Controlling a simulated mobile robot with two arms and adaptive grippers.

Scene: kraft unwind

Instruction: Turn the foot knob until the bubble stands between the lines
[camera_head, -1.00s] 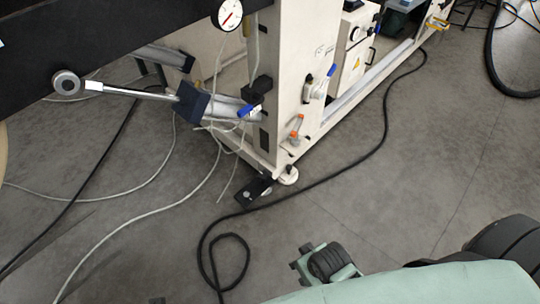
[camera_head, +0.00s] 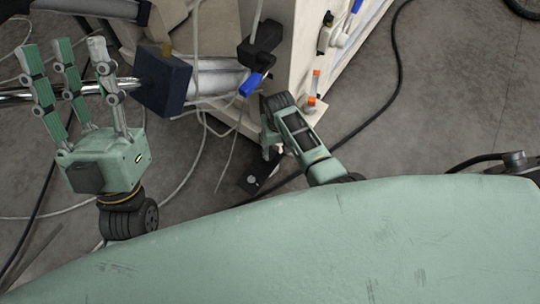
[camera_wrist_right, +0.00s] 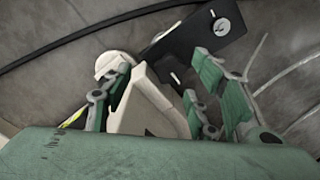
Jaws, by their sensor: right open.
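In the right wrist view a pale round part, which looks like the foot knob (camera_wrist_right: 112,64), sits beside the cream frame corner (camera_wrist_right: 148,104). My right gripper (camera_wrist_right: 160,78) is open, with fingers on both sides of that corner. I cannot tell whether they touch it. In the head view my right gripper (camera_head: 270,135) is low at the frame's bottom corner and hides the foot. My left gripper (camera_head: 68,58) is open and empty, fingers up, in front of a shiny rod. No level bubble or lines can be made out.
A black plate with a silver disc (camera_head: 258,172) lies at the frame's foot, also in the wrist view (camera_wrist_right: 190,38). A dark blue block (camera_head: 163,80) is on the rod right of my left gripper. Cables (camera_head: 398,60) cross the floor. Orange-tipped parts (camera_head: 311,100) stand by the frame.

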